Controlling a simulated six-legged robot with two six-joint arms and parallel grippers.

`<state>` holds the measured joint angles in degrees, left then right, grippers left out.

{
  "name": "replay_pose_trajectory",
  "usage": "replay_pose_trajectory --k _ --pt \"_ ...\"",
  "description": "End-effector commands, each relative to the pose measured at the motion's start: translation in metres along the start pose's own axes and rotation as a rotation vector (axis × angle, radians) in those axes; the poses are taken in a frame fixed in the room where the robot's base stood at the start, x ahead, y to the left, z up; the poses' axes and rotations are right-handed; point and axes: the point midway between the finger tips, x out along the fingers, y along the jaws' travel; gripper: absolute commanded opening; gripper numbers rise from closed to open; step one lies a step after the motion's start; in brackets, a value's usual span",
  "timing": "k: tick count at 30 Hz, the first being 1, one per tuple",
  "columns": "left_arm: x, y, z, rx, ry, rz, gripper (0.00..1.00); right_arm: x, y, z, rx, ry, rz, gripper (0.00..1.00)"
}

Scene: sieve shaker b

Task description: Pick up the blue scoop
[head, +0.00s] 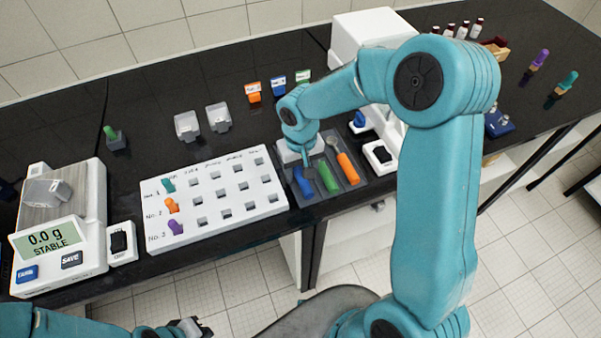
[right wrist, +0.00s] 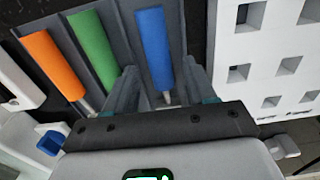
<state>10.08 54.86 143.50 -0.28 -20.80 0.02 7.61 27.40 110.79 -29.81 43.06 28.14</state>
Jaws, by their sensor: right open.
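The blue scoop (head: 303,181) lies in a dark grey tray (head: 356,185), left of a green scoop (head: 328,176) and an orange scoop (head: 348,168). My right gripper (head: 308,160) is over the tray at the far end of the blue handle. In the right wrist view the blue scoop (right wrist: 155,48) shows between the two open fingers (right wrist: 162,88), one finger on the green scoop's side. I cannot tell whether either finger touches it. The scoop's metal end is mostly hidden by the gripper. My left gripper (head: 190,328) is at the bottom edge, away from the tray.
A white rack (head: 240,207) with square holes and several coloured plugs stands left of the tray. A balance (head: 62,240) reading 0.0 g is at far left. A white device (head: 380,156) stands right of the tray. Two clear cups (head: 188,126) sit behind the rack.

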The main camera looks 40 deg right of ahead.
Motion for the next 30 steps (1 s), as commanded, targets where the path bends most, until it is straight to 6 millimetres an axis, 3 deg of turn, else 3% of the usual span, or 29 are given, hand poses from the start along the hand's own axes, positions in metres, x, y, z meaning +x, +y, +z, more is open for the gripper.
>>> replay_pose_trajectory --k 3,8,9,22,26,30 --pt "0.0 0.0 0.0 0.0 0.0 0.0 0.0 0.0 0.0 0.0 0.0 0.0 0.0 0.55" --pt "0.0 0.0 0.0 0.0 0.0 0.0 0.0 0.0 0.0 0.0 0.0 0.0 0.0 0.03" --pt "0.0 0.0 0.0 0.0 0.0 0.0 0.0 0.0 0.0 0.0 0.0 0.0 0.0 0.0" --pt "0.001 0.0 0.0 0.0 0.0 0.0 0.0 -0.01 0.0 -0.001 0.001 0.004 0.001 0.0" --pt "0.003 -0.001 0.0 0.0 0.0 0.0 0.0 -0.03 0.0 -0.001 0.0 0.006 0.0 0.0" --pt "0.006 -0.002 0.0 0.0 0.0 0.0 0.0 -0.067 0.0 -0.002 0.0 0.01 -0.001 0.0"
